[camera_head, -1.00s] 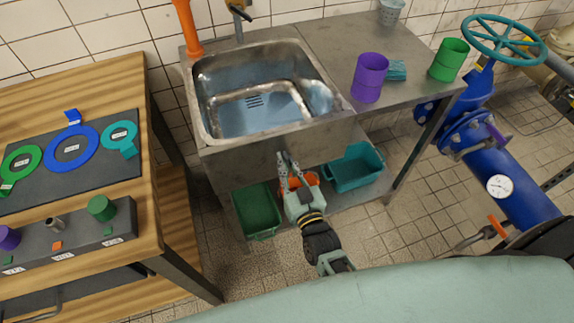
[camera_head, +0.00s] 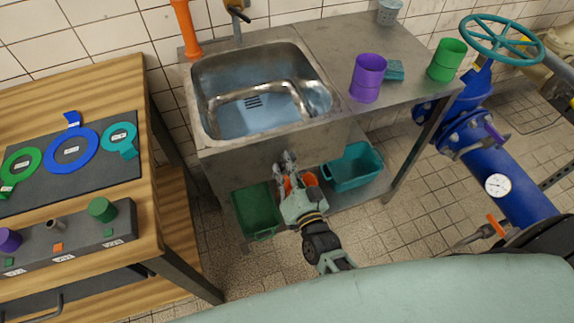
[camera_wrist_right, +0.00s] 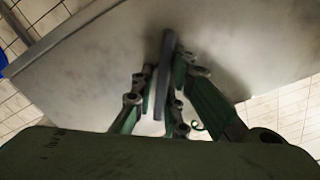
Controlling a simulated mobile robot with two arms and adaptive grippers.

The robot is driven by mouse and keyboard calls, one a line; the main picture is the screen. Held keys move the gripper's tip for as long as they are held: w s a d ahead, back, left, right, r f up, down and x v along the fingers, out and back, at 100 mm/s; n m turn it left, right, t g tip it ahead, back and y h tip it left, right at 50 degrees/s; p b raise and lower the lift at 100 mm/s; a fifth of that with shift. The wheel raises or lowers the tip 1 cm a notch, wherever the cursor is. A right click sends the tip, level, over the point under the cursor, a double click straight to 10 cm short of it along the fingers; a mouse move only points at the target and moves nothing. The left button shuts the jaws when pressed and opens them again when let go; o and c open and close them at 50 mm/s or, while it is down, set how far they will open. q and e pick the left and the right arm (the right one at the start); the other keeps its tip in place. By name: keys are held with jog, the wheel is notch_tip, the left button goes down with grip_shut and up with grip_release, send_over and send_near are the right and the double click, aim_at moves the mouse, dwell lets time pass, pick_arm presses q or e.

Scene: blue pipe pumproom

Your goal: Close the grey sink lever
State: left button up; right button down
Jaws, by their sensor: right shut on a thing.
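The metal sink (camera_head: 262,95) is set in a steel counter, with a faucet (camera_head: 238,14) behind its basin. My right gripper (camera_head: 286,160) is in front of the sink's front panel, below the rim. In the right wrist view, a flat grey lever (camera_wrist_right: 167,68) stands out between the fingers of my right gripper (camera_wrist_right: 160,92), which are shut on it. The lever is hidden by the fingers in the head view. A pale panel lies behind it in the wrist view. My left gripper is out of view.
A wooden table (camera_head: 152,225) stands at left. Purple (camera_head: 367,78) and green (camera_head: 446,60) cups stand on the counter.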

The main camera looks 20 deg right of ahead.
jog(key=m, duration=0.5)
jog(key=shift+a+b, duration=0.2)
jog(key=shift+b, duration=0.15)
jog(key=m+b, duration=0.1)
jog(key=m, duration=0.4)
jog(key=shift+m, duration=0.3)
jog(key=shift+d+r, duration=0.1)
jog(key=c, duration=2.2)
grip_release()
jog(key=shift+w, duration=0.1)
jog(key=o, duration=0.4)
jog(key=shift+c, duration=0.2)
